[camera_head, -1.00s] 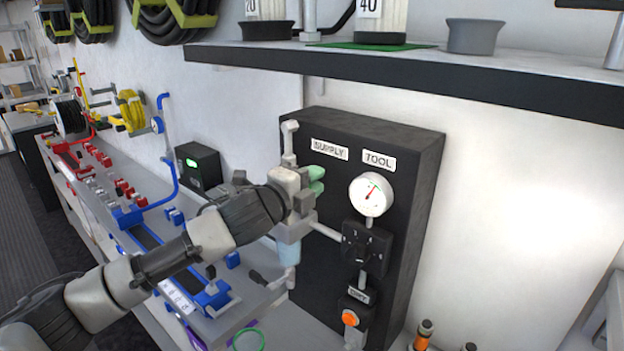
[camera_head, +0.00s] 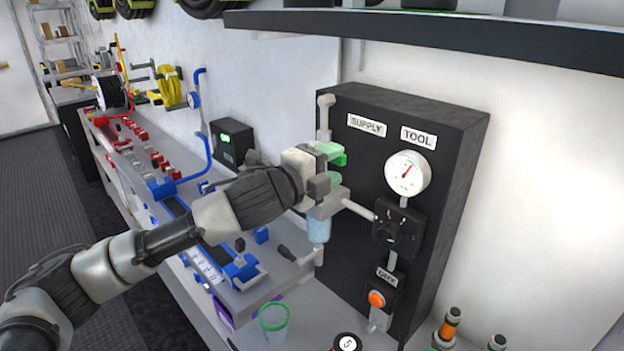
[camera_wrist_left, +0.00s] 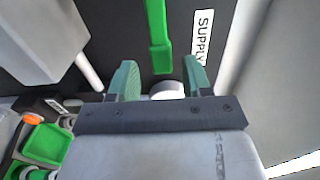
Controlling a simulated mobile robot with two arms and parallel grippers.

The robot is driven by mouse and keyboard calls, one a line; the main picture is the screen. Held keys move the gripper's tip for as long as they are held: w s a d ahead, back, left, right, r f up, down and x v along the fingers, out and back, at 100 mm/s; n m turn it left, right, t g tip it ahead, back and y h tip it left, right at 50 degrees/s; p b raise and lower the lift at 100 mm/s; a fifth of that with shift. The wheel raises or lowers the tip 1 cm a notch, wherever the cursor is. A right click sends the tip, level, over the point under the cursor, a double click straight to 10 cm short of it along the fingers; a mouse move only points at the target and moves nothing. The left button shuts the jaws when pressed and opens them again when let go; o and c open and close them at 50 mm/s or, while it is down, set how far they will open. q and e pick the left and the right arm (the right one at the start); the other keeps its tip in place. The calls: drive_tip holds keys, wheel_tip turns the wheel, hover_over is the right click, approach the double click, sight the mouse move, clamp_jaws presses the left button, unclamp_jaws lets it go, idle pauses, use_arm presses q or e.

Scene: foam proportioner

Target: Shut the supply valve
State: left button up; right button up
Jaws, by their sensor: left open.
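The black panel (camera_head: 350,250) carries a "SUPPLY" label (camera_head: 367,125). Below the label is the supply valve's bright green lever (camera_head: 338,153), partly hidden by my left gripper (camera_head: 332,166). In the left wrist view the lever (camera_wrist_left: 160,40) comes down from the top edge along the panel. Its lower end lies between the two green fingertips of my left gripper (camera_wrist_left: 160,78) in the picture, with a gap on each side. The gripper is open. A pale round part (camera_wrist_left: 166,88) shows just below the lever's end. I cannot tell how deep the lever sits between the fingers. My right gripper is not in view.
Right of the lever are the "TOOL" gauge (camera_head: 407,173), a black knob block (camera_head: 398,228) and an orange button (camera_head: 377,299). A pale blue bowl (camera_head: 318,230) hangs below my gripper. A shelf (camera_head: 430,32) juts out above. A green cup (camera_head: 274,318) stands below.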

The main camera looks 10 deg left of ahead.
use_arm(q)
drive_tip(key=b+v, duration=0.1)
drive_tip(key=v, duration=0.5)
drive_tip(key=shift+s, duration=0.1)
